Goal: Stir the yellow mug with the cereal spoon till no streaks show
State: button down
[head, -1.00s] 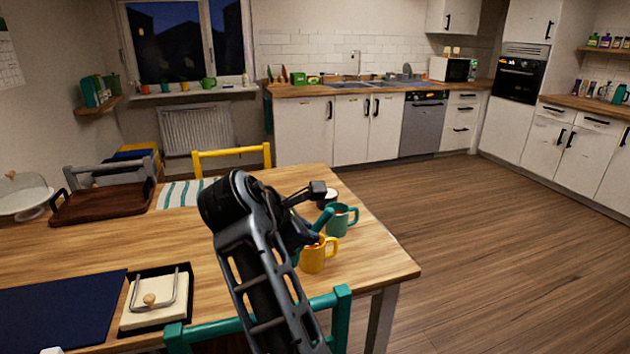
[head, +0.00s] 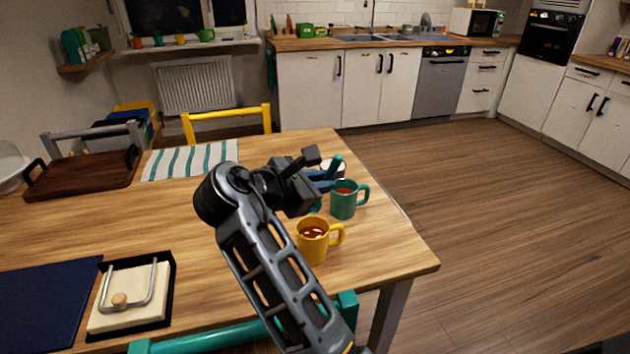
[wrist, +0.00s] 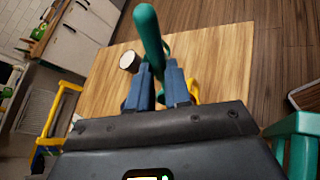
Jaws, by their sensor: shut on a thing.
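The yellow mug (head: 313,243) stands upright near the table's right edge, its brown drink showing pale streaks. Part of it shows beyond my fingers in the wrist view (wrist: 194,90). My gripper (head: 322,184) is shut on the teal cereal spoon (head: 334,166), above the table behind the yellow mug. The spoon's handle rises between the blue fingers in the wrist view (wrist: 150,38). A teal lower part shows beneath the fingers, left of the teal mug; the spoon's bowl cannot be made out, and none of it shows in the yellow mug's drink.
A teal mug (head: 345,201) with reddish-brown drink stands just behind the yellow one. A white cup (wrist: 129,61) stands farther back. A brown tray (head: 85,172), striped cloth (head: 190,160), napkin holder (head: 128,298) and navy mat (head: 40,305) lie to the left. The front middle table is clear.

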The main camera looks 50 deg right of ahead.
notch_tip(320, 180, down, 13)
jog(key=w+b, duration=0.1)
jog(key=b, duration=0.5)
dwell(1.2)
jog(key=shift+w+a+r, duration=0.1)
jog(key=shift+r, duration=0.1)
